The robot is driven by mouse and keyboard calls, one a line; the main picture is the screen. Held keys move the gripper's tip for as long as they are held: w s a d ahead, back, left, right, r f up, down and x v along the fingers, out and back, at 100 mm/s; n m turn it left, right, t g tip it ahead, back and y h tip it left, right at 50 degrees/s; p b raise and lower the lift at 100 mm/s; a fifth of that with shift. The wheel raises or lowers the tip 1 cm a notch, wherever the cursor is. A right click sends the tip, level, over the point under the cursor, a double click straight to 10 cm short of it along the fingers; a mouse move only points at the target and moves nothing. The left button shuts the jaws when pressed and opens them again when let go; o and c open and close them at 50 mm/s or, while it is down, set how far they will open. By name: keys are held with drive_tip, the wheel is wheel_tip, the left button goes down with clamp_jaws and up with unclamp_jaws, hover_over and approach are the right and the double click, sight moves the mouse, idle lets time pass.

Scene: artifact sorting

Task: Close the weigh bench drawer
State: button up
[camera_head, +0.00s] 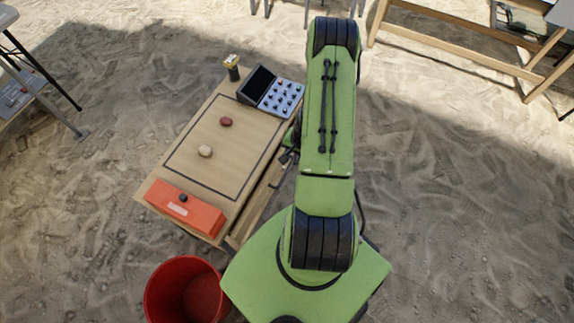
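The weigh bench (228,150) is a light wooden table set slantwise left of my arm. Its drawer (258,207) sticks out from the bench's right side, so it stands at least partly open; my green arm hides part of that side. My gripper (287,156) is a small dark shape at the bench's right edge, beside the drawer's far part. It is mostly hidden by my arm, and I cannot tell whether it touches the drawer or whether its fingers are open.
On the bench are a red stone (225,121), a pale stone (205,151), an orange box (188,209), a grey keypad device (272,92) and a dark, yellow-topped object (232,67). A red bucket (186,293) stands at the near end.

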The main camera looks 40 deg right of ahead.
sight(288, 169)
drive_tip(key=f, duration=0.3)
drive_tip(key=w+f+b, duration=0.1)
drive_tip(key=f, duration=0.2)
drive_tip(key=f+b, duration=0.1)
drive_tip(key=f, duration=0.3)
drive_tip(key=shift+w+a, duration=0.25)
drive_tip(key=shift+w, duration=0.15)
clamp_jaws()
